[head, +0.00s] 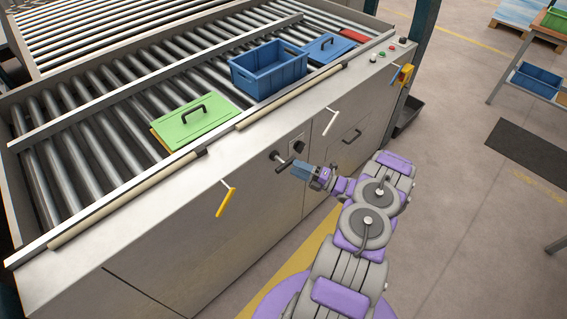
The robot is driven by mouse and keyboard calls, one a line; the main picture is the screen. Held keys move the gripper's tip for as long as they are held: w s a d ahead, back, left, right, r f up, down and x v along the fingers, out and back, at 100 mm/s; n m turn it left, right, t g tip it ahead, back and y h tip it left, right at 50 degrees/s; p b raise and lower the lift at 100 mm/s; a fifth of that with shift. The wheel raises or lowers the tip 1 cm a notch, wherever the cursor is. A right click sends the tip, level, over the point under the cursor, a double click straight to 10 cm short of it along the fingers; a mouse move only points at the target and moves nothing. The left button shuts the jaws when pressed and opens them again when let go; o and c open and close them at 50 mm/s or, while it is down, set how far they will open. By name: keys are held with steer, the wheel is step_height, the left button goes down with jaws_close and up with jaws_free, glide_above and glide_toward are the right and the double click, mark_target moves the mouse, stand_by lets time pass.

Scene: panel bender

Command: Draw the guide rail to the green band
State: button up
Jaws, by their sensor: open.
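A long pale metal rail (160,75), which looks like the guide rail, runs lengthwise over the rollers. A green panel (200,128) with a black handle lies on the rollers in front of it. I cannot make out a separate green band. A black T-shaped handle (283,161) sticks out from the machine's front face. My gripper (301,170) is open, right beside this handle on its right. I cannot tell whether they touch, and the fingertips are small in view.
A blue bin (268,72), a blue panel (325,50) and a red panel (353,35) are on the rollers. A lever with a yellow grip (226,203) and a white lever (330,121) stick out from the front face.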

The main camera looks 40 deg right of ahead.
steer(key=x, duration=0.6)
steer(key=shift+w+b, duration=0.25)
steer(key=shift+b, duration=0.15)
steer(key=shift+r, duration=0.1)
steer(key=shift+c, duration=0.4)
jaws_close()
steer(key=shift+s, duration=0.1)
